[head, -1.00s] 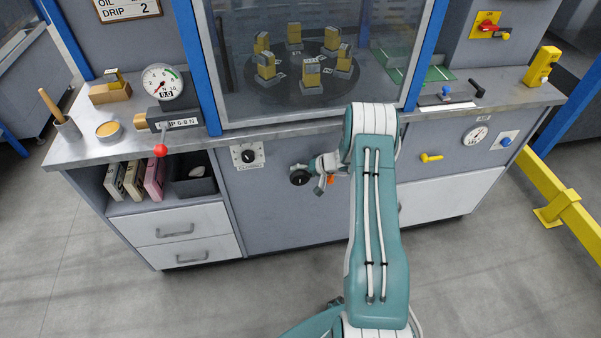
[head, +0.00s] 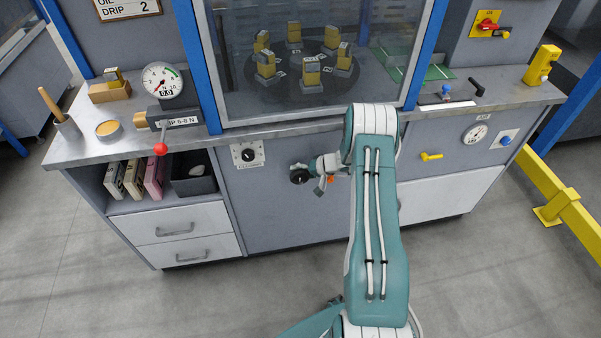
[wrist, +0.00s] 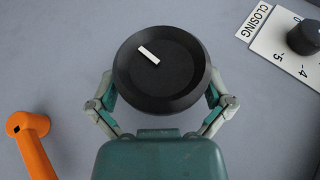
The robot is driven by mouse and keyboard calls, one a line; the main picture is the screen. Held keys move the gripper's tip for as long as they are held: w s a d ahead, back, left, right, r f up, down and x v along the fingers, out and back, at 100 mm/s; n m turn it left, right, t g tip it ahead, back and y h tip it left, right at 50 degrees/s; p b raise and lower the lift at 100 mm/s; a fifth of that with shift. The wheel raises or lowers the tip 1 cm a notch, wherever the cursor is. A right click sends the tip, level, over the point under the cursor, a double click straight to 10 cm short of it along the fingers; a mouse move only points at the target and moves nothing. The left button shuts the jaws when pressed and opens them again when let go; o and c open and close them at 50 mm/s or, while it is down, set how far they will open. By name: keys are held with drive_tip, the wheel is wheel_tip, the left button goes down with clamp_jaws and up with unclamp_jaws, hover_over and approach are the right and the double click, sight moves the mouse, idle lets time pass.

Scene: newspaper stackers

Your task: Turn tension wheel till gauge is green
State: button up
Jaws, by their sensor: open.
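A black round wheel (wrist: 172,76) with a white mark pointing to its upper left fills the middle of the wrist view. It also shows on the grey front panel in the head view (head: 299,176). My gripper (wrist: 160,90) is open, with one finger on each side of the wheel; I cannot tell whether they touch it. In the head view my gripper (head: 314,174) is at the wheel's right. A dial gauge (head: 162,82) with a green band stands on the counter, its readout near 0.0. A smaller gauge (head: 475,134) is on the right front panel; its needle is too small to read.
An orange lever (wrist: 33,145) is left of the wheel in the wrist view. A black knob (wrist: 304,37) on a white "CLOSING" scale is at upper right. A red-balled lever (head: 161,149) and yellow handle (head: 432,157) stick out in front. A yellow rail (head: 560,200) stands right.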

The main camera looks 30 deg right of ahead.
drive_tip(key=shift+s, duration=0.2)
drive_tip(key=v, duration=1.1)
drive_tip(key=shift+d+r, duration=0.2)
drive_tip(key=shift+d, duration=0.15)
